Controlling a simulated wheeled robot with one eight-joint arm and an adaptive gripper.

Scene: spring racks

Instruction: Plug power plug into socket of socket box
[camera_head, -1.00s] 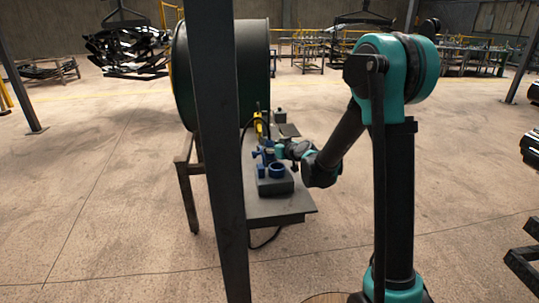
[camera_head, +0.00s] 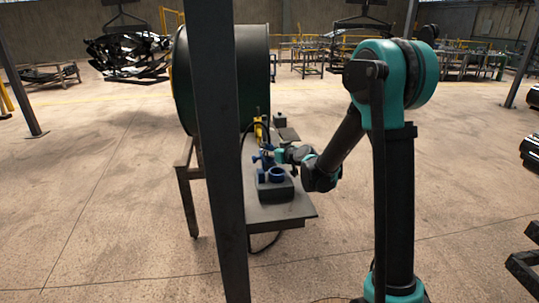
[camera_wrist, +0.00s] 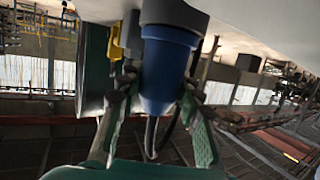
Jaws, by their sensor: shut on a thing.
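The power plug (camera_wrist: 165,62) is blue with a dark grey end and tapers toward a dark cable in the wrist view. My gripper (camera_wrist: 155,108) has its two green-and-dark fingers on either side of the plug and is shut on it. In the head view my gripper (camera_head: 283,156) is small, just behind the socket box (camera_head: 276,190). The socket box is dark with a blue round socket (camera_head: 277,175) on top, and it stands on the table. The plug is hard to separate from nearby blue parts in the head view, so contact with the socket cannot be told.
The dark table (camera_head: 282,214) has a clear front edge. A yellow tool (camera_head: 259,131) stands farther back on it. A large dark drum (camera_head: 252,75) is behind to the left. A steel post (camera_head: 218,150) crosses the view left of the box.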

